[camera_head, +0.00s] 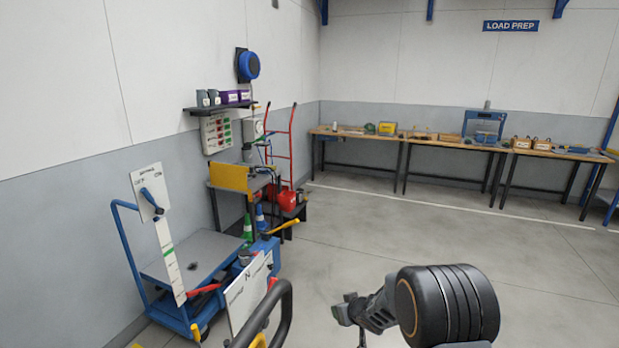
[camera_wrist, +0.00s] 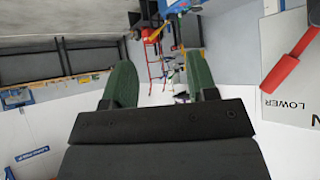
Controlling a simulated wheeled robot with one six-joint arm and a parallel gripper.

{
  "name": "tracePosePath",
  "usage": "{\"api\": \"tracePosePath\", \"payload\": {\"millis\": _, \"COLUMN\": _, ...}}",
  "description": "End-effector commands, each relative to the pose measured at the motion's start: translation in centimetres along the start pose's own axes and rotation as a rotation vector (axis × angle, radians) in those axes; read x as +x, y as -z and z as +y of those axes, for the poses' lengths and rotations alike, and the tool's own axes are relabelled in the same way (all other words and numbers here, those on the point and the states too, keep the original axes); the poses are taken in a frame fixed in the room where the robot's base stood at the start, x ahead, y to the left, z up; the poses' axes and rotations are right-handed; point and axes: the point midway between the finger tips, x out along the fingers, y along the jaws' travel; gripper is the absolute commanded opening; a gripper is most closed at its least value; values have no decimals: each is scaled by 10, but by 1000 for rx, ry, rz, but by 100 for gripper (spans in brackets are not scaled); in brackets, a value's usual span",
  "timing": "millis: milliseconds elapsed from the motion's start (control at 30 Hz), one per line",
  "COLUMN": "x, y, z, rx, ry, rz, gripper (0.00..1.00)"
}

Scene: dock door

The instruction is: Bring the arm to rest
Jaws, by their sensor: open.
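My gripper (camera_wrist: 166,85) shows in the wrist view as two green fingers standing well apart with nothing between them. In the head view my arm is folded at the lower right, and my gripper (camera_head: 345,310) is at its left end, small and partly hidden, over open floor. It touches nothing that I can see.
A white panel (camera_head: 247,293) with a red lever is close in front; the panel marked LOWER (camera_wrist: 285,100) shows in the wrist view. Workbenches (camera_head: 455,146) line the back wall. Floor (camera_head: 450,230) between is clear.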

Motion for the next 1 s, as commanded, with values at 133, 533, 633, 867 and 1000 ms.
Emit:
{"api": "tracePosePath", "payload": {"millis": 133, "x": -73, "y": -22, "z": 33, "rx": 7, "ry": -259, "rz": -244, "gripper": 53}}
{"api": "tracePosePath", "payload": {"millis": 533, "x": -276, "y": -83, "z": -33, "rx": 248, "ry": -237, "rz": -664, "gripper": 53}}
{"api": "tracePosePath", "payload": {"millis": 633, "x": -298, "y": -82, "z": -47, "rx": 295, "ry": -213, "rz": -625, "gripper": 53}}
{"api": "tracePosePath", "payload": {"millis": 867, "x": -324, "y": -67, "z": -53, "rx": 300, "ry": -224, "rz": -491, "gripper": 53}}
{"api": "tracePosePath", "payload": {"millis": 1000, "x": -330, "y": -62, "z": -53, "rx": 297, "ry": -230, "rz": -460, "gripper": 53}}
